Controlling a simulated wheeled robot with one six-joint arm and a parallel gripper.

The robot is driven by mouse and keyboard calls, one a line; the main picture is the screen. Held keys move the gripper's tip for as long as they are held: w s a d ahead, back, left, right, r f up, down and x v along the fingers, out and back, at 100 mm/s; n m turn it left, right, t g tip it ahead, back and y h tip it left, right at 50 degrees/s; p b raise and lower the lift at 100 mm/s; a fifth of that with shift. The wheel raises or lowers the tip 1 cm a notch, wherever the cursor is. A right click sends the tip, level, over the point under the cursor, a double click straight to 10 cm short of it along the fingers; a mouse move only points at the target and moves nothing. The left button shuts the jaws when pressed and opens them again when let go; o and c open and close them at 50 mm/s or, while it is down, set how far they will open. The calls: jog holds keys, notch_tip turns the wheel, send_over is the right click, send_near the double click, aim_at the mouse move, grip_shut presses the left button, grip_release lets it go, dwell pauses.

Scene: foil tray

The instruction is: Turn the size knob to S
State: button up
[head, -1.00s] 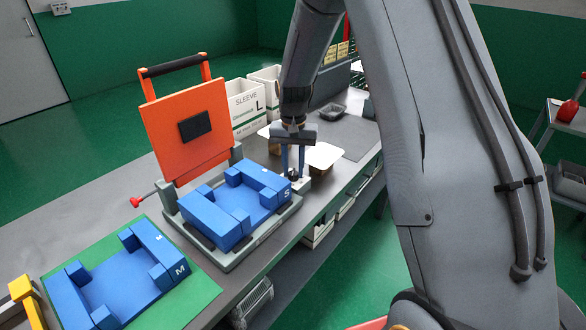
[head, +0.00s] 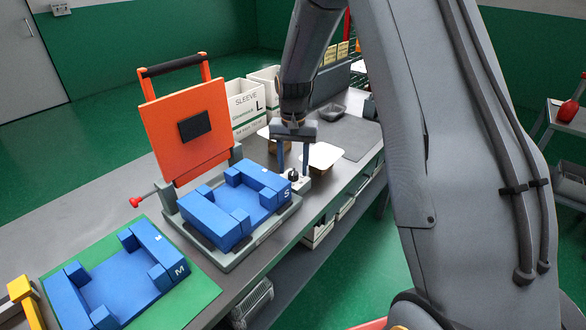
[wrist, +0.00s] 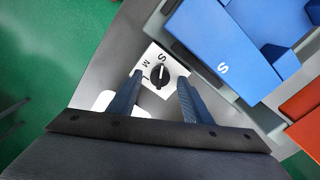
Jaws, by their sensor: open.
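The size knob (wrist: 156,76) is a small black dial on a white plate (wrist: 174,90) with the letters S, M and L around it. In the wrist view a small light mark on the dial faces upward, roughly toward the S; its exact aim is hard to tell. In the head view the knob (head: 293,175) sits at the right corner of the blue nest fixture. My gripper (wrist: 160,78) points down with its fingers open, one on each side of the knob, with gaps between. It also shows in the head view (head: 293,169).
A blue nest (head: 221,222) marked S lies in the grey press, whose orange lid (head: 188,143) stands raised close by. A blue nest marked M (head: 75,305) lies on a green mat (head: 205,289). Boxes (head: 243,101) and small trays stand behind my gripper.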

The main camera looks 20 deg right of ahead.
aim_at(293, 171)
notch_tip(293, 171, up, 7)
jog(key=shift+f+b, duration=0.1)
jog(key=shift+b, duration=0.8)
